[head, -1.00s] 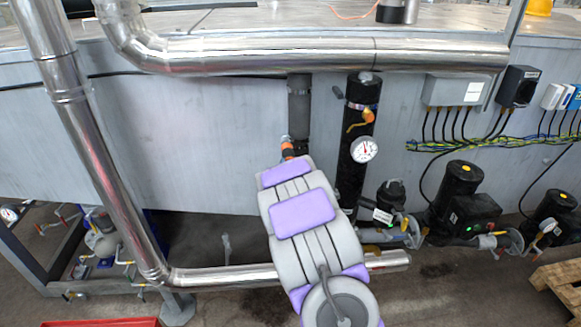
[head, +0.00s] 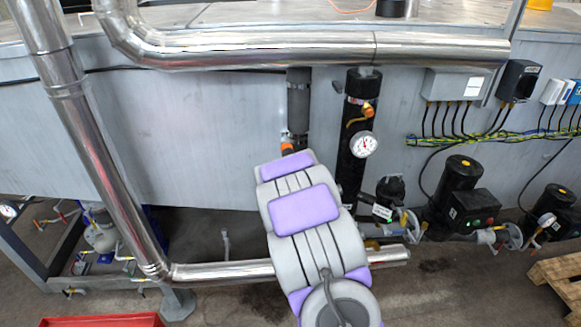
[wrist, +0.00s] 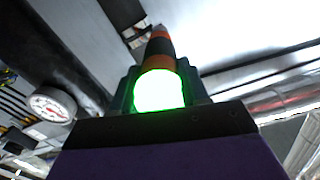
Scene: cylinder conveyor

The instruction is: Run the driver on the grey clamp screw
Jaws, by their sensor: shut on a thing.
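My gripper (wrist: 158,92) is shut on an orange and dark driver (wrist: 159,48). A bright green glow lights the driver's near end between the dark fingers. The driver points away from the wrist, toward a dark pipe on the grey panel. In the head view my grey and purple arm hides the gripper, and only a bit of the orange driver (head: 287,148) shows past it. It sits at the lower end of the dark grey vertical pipe (head: 299,105). The grey clamp screw cannot be made out clearly; whether the driver tip touches it cannot be told.
A black pipe (head: 354,170) with an orange-handled valve and a gauge (head: 364,144) stands close right of my arm. Silver pipes (head: 260,48) run above, left and below. Black pumps (head: 461,190) stand at right. A red tray (head: 105,321) lies at lower left.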

